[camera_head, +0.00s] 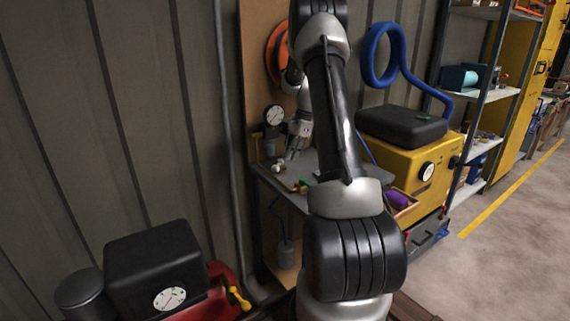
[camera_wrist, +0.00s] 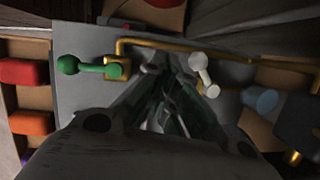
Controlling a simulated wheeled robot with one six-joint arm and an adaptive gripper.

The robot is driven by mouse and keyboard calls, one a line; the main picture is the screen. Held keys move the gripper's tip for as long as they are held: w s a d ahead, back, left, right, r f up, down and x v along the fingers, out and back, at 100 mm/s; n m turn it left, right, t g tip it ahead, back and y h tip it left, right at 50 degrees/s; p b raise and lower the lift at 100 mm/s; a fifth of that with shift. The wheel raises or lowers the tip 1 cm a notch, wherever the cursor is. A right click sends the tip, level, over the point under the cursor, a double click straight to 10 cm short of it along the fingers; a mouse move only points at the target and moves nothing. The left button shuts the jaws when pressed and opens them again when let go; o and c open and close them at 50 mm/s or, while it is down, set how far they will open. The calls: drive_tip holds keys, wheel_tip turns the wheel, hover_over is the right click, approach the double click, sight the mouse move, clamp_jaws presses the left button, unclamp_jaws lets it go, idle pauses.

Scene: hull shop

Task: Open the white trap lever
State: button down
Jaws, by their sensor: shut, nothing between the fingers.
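The white trap lever (camera_wrist: 203,74) shows in the wrist view just right of my fingertips, slanting from upper left to lower right beside the brass pipe. In the head view its white knob (camera_head: 277,168) is small, near the left edge of the grey bench. My gripper (camera_head: 289,157) points down over the bench, close to the lever. In the wrist view my gripper (camera_wrist: 162,100) is shut and empty, with the lever outside the fingers. I cannot tell whether a finger touches it. A green lever (camera_wrist: 88,66) lies left of the fingers, roughly level with the picture's bottom edge.
A brass pipe (camera_wrist: 215,52) runs across behind the levers. A round gauge (camera_head: 274,116) stands at the back left of the bench. A bin of red and orange parts (camera_wrist: 28,122) lies at left in the wrist view. A yellow machine (camera_head: 415,172) stands to the right.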

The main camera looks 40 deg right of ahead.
sight(278, 166)
drive_tip(key=s+d+r+m+t, duration=0.1)
drive_tip(key=s+d+m+t, duration=0.45)
drive_tip(key=m, duration=0.55)
drive_tip(key=shift+t, duration=0.35)
drive_tip(key=x, duration=0.6)
drive_tip(key=s+a+x, duration=0.1)
drive_tip(key=x, duration=0.2)
drive_tip(key=shift+a+f, duration=0.1)
drive_tip(key=shift+f, duration=0.15)
drive_tip(key=w, duration=0.1)
drive_tip(key=w+a+f, duration=0.1)
drive_tip(key=w, duration=0.1)
drive_tip(key=shift+a, duration=0.15)
drive_tip(key=shift+w+a, duration=0.15)
drive_tip(key=shift+w, duration=0.25)
drive_tip(key=shift+a, duration=0.1)
drive_tip(key=shift+w+a+m+h, duration=0.3)
drive_tip(key=shift+a+m+h, duration=0.2)
drive_tip(key=shift+a+m, duration=0.3)
drive_tip(key=shift+w+a, duration=0.2)
